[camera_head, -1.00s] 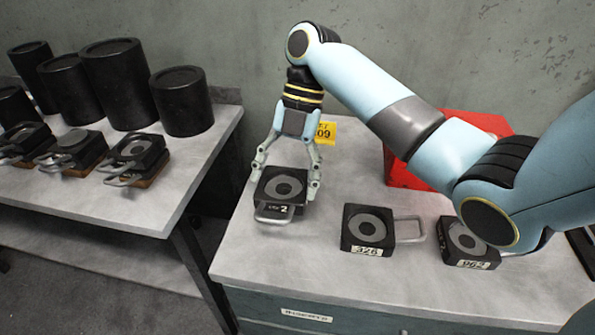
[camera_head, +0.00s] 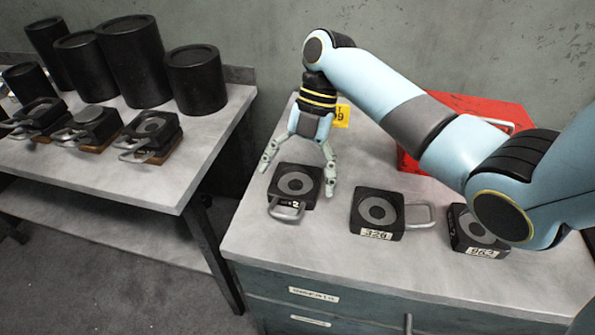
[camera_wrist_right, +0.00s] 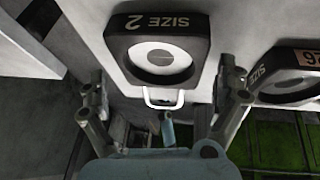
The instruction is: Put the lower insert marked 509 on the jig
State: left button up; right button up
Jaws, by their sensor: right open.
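A black square insert (camera_head: 297,181) with a grey ring on top lies on the cabinet top, its wire handle toward the front. In the right wrist view this insert (camera_wrist_right: 122,45) reads "SIZE 2"; no 509 is legible on it. My right gripper (camera_head: 298,178) is open and empty, pointing down with one finger at each side of this insert's far part. Two similar inserts lie to its right, one labelled 326 or 329 (camera_head: 378,212) and one (camera_head: 474,238) partly hidden by my right arm. A yellow sign (camera_head: 342,116) ending in "09" is half hidden behind the gripper. My left gripper is out of view.
A red box (camera_head: 478,108) stands at the back right, behind my right arm. The left table (camera_head: 180,195) holds several black cylinders (camera_head: 195,80) and several handled inserts on brown bases (camera_head: 152,135). A gap separates table and cabinet.

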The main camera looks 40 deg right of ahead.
jog(key=v, duration=0.8)
jog(key=p+v, duration=0.2)
jog(key=v, duration=0.2)
jog(key=shift+a, duration=0.1)
